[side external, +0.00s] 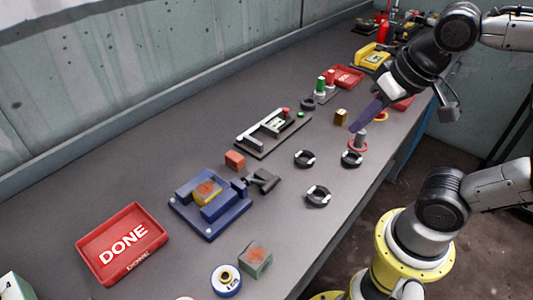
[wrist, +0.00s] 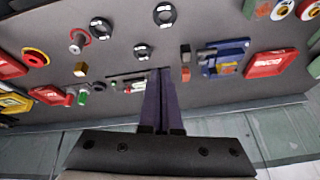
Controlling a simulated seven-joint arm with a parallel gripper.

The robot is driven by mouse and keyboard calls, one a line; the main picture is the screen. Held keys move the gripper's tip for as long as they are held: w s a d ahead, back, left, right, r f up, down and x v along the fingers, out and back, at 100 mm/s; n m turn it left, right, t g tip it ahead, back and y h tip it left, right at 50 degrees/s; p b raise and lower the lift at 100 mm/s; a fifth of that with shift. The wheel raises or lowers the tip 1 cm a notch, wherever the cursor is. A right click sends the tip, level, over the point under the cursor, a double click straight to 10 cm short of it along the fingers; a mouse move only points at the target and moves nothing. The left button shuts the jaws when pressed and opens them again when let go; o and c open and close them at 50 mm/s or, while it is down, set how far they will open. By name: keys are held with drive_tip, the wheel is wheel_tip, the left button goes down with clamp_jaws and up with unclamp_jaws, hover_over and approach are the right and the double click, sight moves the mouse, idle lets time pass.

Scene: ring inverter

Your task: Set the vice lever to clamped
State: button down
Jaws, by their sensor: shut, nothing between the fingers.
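The blue vice (side external: 228,207) sits on the bench left of centre in the side view, with a rusty yellowish block (side external: 207,192) between its jaws. Its dark lever (side external: 263,180) sticks out at the vice's right side. In the wrist view the vice (wrist: 232,47) is right of centre, with the dark lever (wrist: 206,54) on its left. I cannot tell the lever's exact setting. My gripper (side external: 356,128) is shut and empty, well to the right of the vice in the side view. In the wrist view its purple fingers (wrist: 159,72) point down the middle, apart from the lever.
An orange-red block (side external: 235,160) lies close behind the lever. A dark fixture with a green part (side external: 265,140) stands behind, and several dark rings (side external: 318,196) lie to the right. A red DONE tray (side external: 122,242) is at the left.

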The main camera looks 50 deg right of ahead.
wheel_tip(320, 180, up, 3)
drive_tip(key=n, duration=1)
drive_tip(key=n+g, duration=0.6)
drive_tip(key=n, duration=0.5)
hover_over(270, 182)
drive_tip(key=w, duration=0.2)
wheel_tip(270, 182, down, 3)
drive_tip(key=f, duration=0.4)
drive_tip(key=s+f, duration=0.1)
drive_tip(key=f, duration=0.8)
drive_tip(key=shift+s, duration=0.35)
